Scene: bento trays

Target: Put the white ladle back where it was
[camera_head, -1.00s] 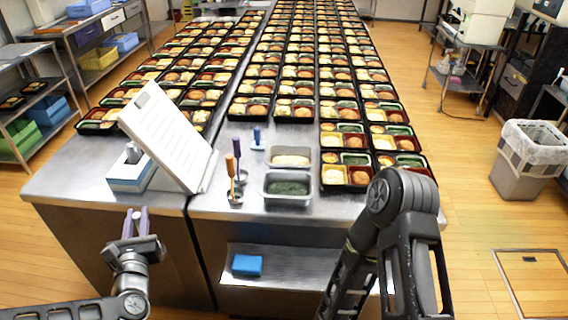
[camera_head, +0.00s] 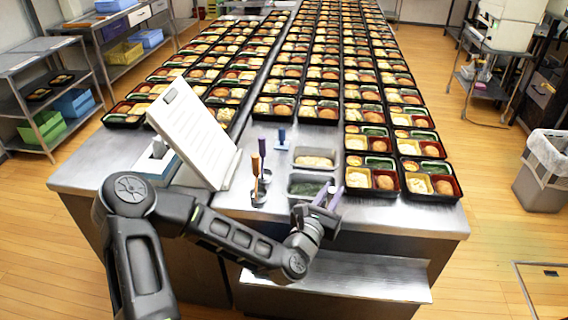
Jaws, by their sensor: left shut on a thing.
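My left gripper (camera_head: 326,198) is over the front edge of the steel counter, just in front of the metal pan with green food (camera_head: 305,185). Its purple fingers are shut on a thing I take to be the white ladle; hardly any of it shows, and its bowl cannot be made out. A brown-handled utensil (camera_head: 256,166) and a purple-handled one (camera_head: 262,146) stand in small metal holders to the left of the pans. A blue-handled tool (camera_head: 282,134) stands behind. A pan with pale food (camera_head: 314,158) lies behind the green one. My right gripper is out of view.
A tilted white panel (camera_head: 192,135) stands on the counter left of the holders. Rows of filled bento trays (camera_head: 428,182) cover the counter behind and to the right. A lower shelf (camera_head: 365,277) juts out in front. A bin (camera_head: 543,170) stands at right.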

